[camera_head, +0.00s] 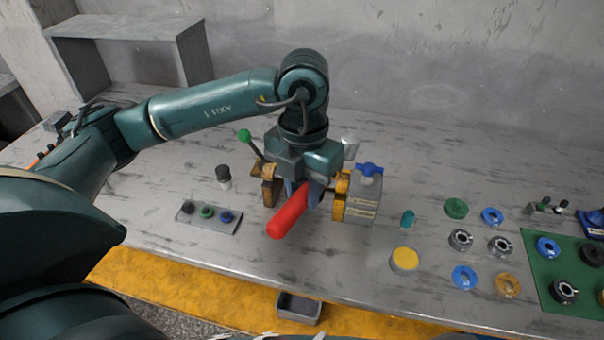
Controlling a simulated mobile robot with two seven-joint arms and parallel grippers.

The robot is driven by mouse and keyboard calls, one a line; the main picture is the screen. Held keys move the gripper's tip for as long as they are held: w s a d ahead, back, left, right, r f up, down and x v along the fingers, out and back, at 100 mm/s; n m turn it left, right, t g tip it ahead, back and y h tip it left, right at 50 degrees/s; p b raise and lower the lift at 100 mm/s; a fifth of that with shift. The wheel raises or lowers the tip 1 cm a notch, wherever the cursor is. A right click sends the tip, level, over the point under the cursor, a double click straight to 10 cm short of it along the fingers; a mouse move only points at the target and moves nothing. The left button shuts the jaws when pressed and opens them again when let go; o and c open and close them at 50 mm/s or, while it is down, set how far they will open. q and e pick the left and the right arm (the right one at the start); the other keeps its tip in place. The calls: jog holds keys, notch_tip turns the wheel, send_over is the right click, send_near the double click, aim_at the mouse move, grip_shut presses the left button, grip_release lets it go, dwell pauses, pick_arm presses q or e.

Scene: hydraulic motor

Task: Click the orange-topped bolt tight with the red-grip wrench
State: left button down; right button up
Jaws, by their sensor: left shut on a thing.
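The red-grip wrench (289,213) is held by my left gripper (304,190), which points down over the middle of the workbench. The red grip sticks out toward the front of the bench, and the rest of the wrench is hidden under the gripper. The hydraulic motor (362,203), a grey block with yellow parts and a blue fitting on top, stands right beside the gripper. The orange-topped bolt cannot be made out; the gripper and wrench cover that area. My right gripper is not in view.
A plate with three buttons (209,217) and a small dark-capped bottle (223,175) lie to the left. A yellow-topped cup (404,261), several rings and a green mat (540,290) are on the right. A grey bin (299,307) sits below the front edge.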

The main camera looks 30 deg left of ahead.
pick_arm(q)
jog(key=r+n, duration=0.2)
jog(key=shift+n, duration=0.3)
jog(key=shift+r+n, duration=0.1)
jog(key=shift+n, duration=0.4)
jog(key=shift+f, duration=0.4)
notch_tip(320, 180, down, 3)
jog(key=b, duration=0.2)
jog(key=shift+f+b, duration=0.15)
jog(key=shift+b, duration=0.15)
jog(key=shift+f+b, duration=0.35)
jog(key=shift+f, duration=0.2)
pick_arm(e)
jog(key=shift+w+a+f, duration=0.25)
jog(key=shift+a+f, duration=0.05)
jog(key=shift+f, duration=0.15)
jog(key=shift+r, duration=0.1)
pick_arm(q)
jog(key=shift+s, duration=0.25)
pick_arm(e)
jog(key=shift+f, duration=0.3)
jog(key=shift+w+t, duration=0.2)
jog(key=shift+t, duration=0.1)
